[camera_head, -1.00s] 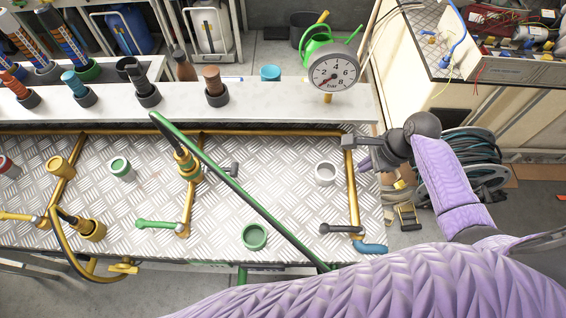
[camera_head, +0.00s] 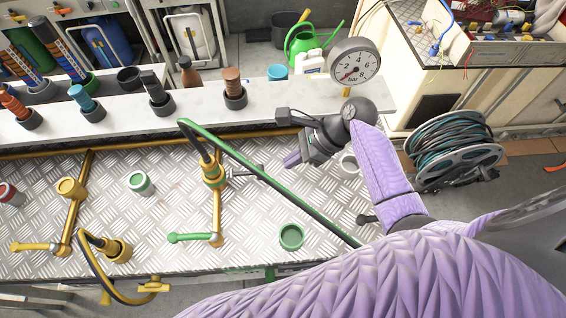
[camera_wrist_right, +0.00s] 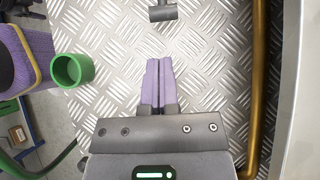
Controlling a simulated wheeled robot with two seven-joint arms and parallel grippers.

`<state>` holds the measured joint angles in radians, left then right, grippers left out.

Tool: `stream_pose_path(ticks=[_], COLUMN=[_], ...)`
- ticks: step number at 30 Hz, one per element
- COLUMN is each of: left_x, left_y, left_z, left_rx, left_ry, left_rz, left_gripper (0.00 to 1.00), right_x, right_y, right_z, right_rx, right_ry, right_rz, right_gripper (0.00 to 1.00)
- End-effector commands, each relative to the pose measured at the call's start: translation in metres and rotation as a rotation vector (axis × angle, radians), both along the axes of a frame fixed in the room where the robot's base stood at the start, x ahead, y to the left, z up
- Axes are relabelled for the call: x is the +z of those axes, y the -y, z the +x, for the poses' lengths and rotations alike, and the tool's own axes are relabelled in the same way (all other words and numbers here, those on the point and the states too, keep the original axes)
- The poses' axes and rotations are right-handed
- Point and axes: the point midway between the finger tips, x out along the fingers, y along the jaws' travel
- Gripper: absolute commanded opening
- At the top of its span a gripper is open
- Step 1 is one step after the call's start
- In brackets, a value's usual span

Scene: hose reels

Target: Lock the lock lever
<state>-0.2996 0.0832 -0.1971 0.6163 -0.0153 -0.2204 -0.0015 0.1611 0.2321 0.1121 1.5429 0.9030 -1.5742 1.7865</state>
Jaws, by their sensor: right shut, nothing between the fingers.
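A small grey lock lever (camera_head: 246,171) sticks out to the right from the brass coupling (camera_head: 213,176) that joins the green-striped hose (camera_head: 265,177). In the right wrist view the grey T-shaped end of the lever (camera_wrist_right: 163,12) shows at the top edge, and the rest of it is cut off. My right gripper (camera_head: 292,159) is shut and empty above the metal plate, right of the lever and apart from it. In the wrist view its purple fingers (camera_wrist_right: 158,68) lie together and point toward the lever's end, with bare plate between. My left gripper is in no view.
The green hose crosses the plate in front of my right gripper. A green-handled valve (camera_head: 190,238) and a green ring (camera_head: 291,237) lie nearer. A pressure gauge (camera_head: 354,63) stands behind.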

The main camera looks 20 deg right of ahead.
Motion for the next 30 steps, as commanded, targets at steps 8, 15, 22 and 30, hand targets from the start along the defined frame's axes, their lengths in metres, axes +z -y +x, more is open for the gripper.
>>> stream_pose_path(ticks=[8, 15, 22, 30], left_x=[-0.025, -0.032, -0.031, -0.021], left_y=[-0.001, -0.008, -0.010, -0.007], left_z=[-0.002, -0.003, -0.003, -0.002], left_rx=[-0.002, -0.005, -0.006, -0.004], left_ry=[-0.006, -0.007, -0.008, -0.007], left_rz=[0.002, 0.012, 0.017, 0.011], left_gripper=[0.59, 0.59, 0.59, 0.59], right_x=[-0.047, -0.061, -0.061, -0.055], right_y=[-0.035, -0.048, -0.049, -0.048], right_z=[0.009, 0.013, 0.014, 0.014], right_rx=[0.001, 0.001, 0.001, 0.000], right_ry=[-0.001, 0.000, 0.000, -0.007], right_rz=[0.000, -0.001, -0.001, -0.023], right_gripper=[0.00, 0.00, 0.00, 0.00])
